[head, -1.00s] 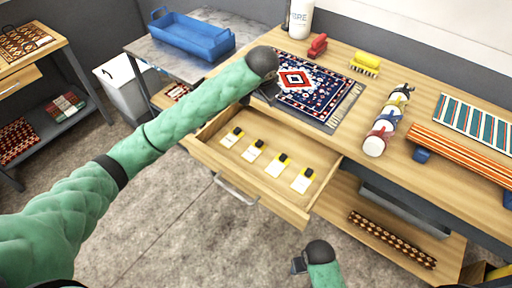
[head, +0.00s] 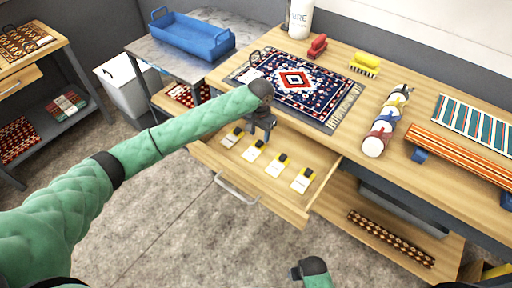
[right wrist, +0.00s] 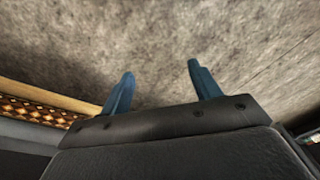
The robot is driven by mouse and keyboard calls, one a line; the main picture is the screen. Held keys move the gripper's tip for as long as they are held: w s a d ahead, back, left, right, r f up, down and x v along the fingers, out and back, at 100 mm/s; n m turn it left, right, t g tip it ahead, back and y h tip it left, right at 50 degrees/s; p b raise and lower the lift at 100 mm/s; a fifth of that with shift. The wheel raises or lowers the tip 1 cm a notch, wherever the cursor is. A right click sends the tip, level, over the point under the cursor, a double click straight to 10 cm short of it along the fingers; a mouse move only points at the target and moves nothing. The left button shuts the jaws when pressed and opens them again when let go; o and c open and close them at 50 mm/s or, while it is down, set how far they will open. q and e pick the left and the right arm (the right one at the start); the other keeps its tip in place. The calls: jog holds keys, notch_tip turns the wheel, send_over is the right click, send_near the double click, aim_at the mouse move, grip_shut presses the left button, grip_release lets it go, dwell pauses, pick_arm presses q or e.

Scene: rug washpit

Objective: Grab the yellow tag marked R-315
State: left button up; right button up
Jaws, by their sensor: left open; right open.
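My left gripper (head: 262,132) is open and points down over the back of the drawer, close to the second and third tags. My right gripper (head: 295,271) is low in front of the bench; its open, empty fingers show in the right wrist view (right wrist: 161,82).
A patterned rug (head: 335,92) lies on the bench behind the drawer. A blue tray (head: 190,38) sits on the grey table. The floor in front is clear.

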aim_at(259, 143)
pick_arm(q)
notch_tip(259, 143, down, 3)
jog(key=shift+s+a+f+p, duration=0.1)
jog(key=shift+s+p, duration=0.05)
jog(key=shift+p, duration=0.55)
jog(key=shift+f, duration=0.6)
pick_arm(e)
notch_tip(259, 143, down, 6)
jog(key=s+d, duration=0.1)
jog(key=shift+s, duration=0.25)
pick_arm(q)
jog(key=shift+c, duration=0.5)
pick_arm(e)
jog(key=shift+d, duration=0.1)
pick_arm(q)
grip_shut()
pick_arm(e)
jog(key=shift+r, duration=0.1)
